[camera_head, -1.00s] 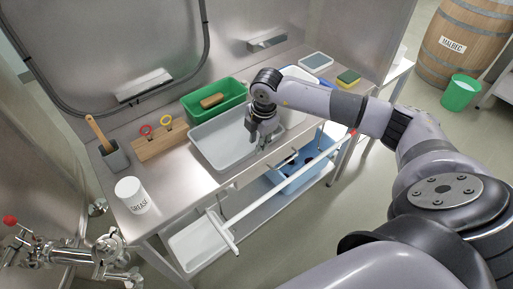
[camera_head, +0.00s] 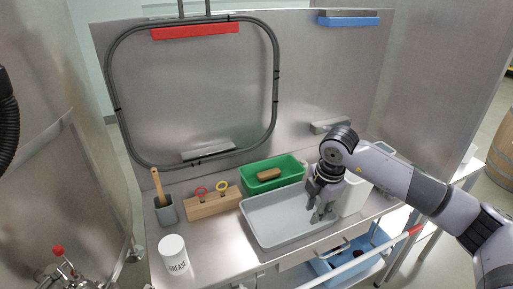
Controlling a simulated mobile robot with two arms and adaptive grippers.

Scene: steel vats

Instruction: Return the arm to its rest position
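My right arm (camera_head: 400,178) reaches in from the right edge of the head view, across the steel table. Its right gripper (camera_head: 320,216) points down over the right end of a grey tray (camera_head: 262,236). Its fingers look apart, and I see nothing between them. My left gripper is not in view.
A green bin (camera_head: 291,164) holding a brown brush (camera_head: 269,174) stands behind the tray. A wooden block (camera_head: 212,206) with red and yellow rings, a grey holder (camera_head: 166,214) and a white grease can (camera_head: 174,254) stand left. A blue bin (camera_head: 322,266) sits below.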

